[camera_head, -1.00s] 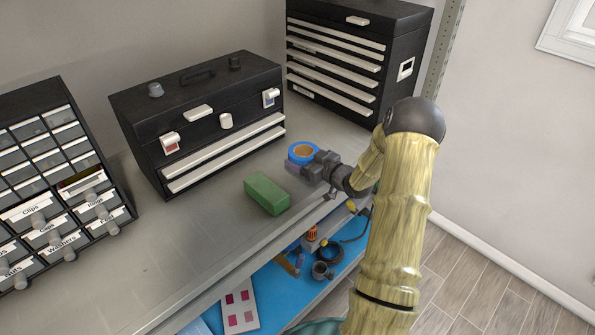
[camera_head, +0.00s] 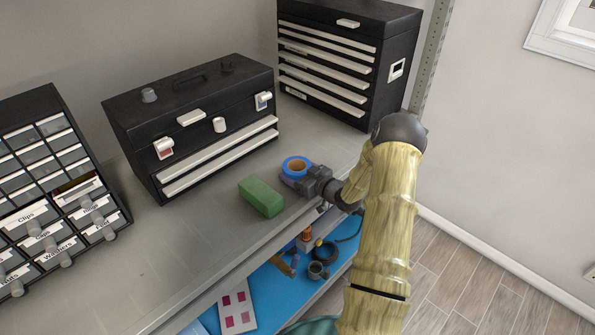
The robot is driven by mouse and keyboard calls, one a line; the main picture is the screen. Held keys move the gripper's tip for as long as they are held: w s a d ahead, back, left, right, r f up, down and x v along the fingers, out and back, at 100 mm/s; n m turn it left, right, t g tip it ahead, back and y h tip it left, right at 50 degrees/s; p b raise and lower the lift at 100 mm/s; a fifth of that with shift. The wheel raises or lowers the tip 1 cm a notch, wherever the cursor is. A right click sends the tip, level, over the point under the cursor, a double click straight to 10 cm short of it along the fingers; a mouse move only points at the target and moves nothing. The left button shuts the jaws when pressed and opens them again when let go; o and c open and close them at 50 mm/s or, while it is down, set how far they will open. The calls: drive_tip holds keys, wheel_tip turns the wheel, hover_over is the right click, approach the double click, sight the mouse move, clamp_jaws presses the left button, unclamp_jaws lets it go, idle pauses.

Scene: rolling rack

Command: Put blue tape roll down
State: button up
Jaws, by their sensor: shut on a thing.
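The blue tape roll (camera_head: 296,165) is a ring with a tan core, at the right part of the grey upper shelf in the head view. My gripper (camera_head: 306,182) reaches in from the right and is shut on the tape roll's near side. The fingers partly hide the roll's near edge. I cannot tell whether the roll touches the shelf or is slightly above it.
A green block (camera_head: 261,197) lies just left of my gripper. A black toolbox (camera_head: 190,125) and a taller black drawer chest (camera_head: 350,60) stand behind. A small-parts cabinet (camera_head: 50,190) is at the left. The lower blue shelf (camera_head: 268,298) holds several items.

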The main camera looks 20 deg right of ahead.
drive_tip(key=shift+f, duration=0.15)
drive_tip(key=o, duration=1)
drive_tip(key=b+v, duration=0.3)
drive_tip(key=v, duration=0.9)
drive_tip(key=shift+a, duration=0.1)
